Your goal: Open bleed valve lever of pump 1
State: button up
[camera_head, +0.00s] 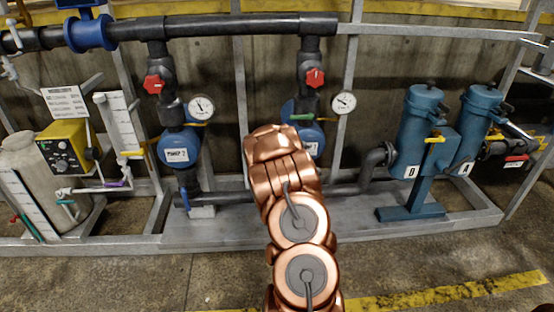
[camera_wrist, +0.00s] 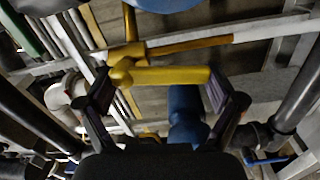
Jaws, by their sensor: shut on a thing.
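A yellow valve lever (camera_wrist: 165,75) lies crosswise between the two fingers of my gripper (camera_wrist: 160,92) in the wrist view. The fingers are well apart, with the lever's ends at their pads, and shut on it. A second yellow bar (camera_wrist: 190,45) runs behind it. Pump 1, a blue round body (camera_head: 311,135), is partly hidden behind my copper arm in the head view. A green handle (camera_head: 300,117) and a red valve knob (camera_head: 314,78) sit above it. My gripper is hidden behind my arm in the head view.
Pump 2 (camera_head: 178,148) stands to the left with its own red knob (camera_head: 154,84) and gauge (camera_head: 201,108). Another gauge (camera_head: 344,102) is right of pump 1. Blue filter housings (camera_head: 418,130) stand farther right. A grey frame rail (camera_head: 420,229) runs along the front; the floor before it is clear.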

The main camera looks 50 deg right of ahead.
jog(key=shift+s+d+f+n+b, duration=0.2)
jog(key=shift+s+n+b, duration=0.05)
jog(key=shift+n+b, duration=0.75)
jog(key=o, duration=1.3)
jog(key=shift+d, duration=0.1)
jog(key=shift+o, duration=0.2)
jog(key=shift+r, duration=0.1)
jog(key=v, duration=0.7)
jog(key=shift+s+a, duration=0.2)
jog(key=shift+a, duration=0.05)
